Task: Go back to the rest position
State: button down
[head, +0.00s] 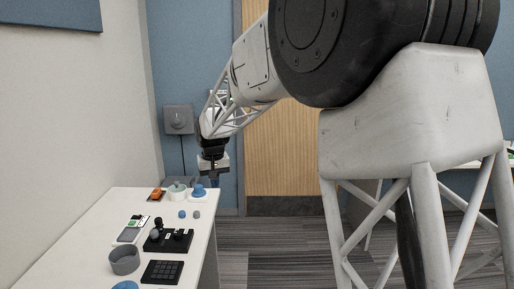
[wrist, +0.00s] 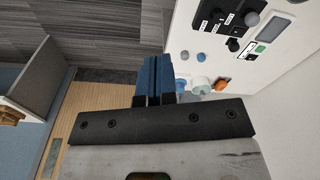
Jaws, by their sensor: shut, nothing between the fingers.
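My gripper (head: 214,178) hangs in the air at the far right edge of the white table (head: 78,240) in the head view, near the table's back corner. In the wrist view its blue fingers (wrist: 156,80) are together with nothing between them. They point over the floor beside the table edge. The arm reaches across from the upper right in the head view.
A wooden door (head: 283,150) stands behind.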

jog(key=s+d+r+m, duration=0.1)
jog(key=s+d+r, duration=0.3)
jog(key=s+d, duration=0.6)
jog(key=s+d+r+m, duration=0.1)
jog(key=s+d+r, duration=0.2)
jog(key=s+d, duration=0.75)
jog(key=s+d+f, duration=0.2)
jog(key=s+d, duration=0.2)
jog(key=s, duration=0.4)
jog(key=s+d+f+m+t, duration=0.1)
jog(key=s+d, duration=0.3)
jog(key=s, duration=0.5)
jog(key=s+d+f+m, duration=0.1)
jog(key=s+d+f, duration=0.2)
jog(key=s, duration=0.6)
jog(key=shift+d+t+h, duration=0.3)
jog(key=shift+d, duration=0.3)
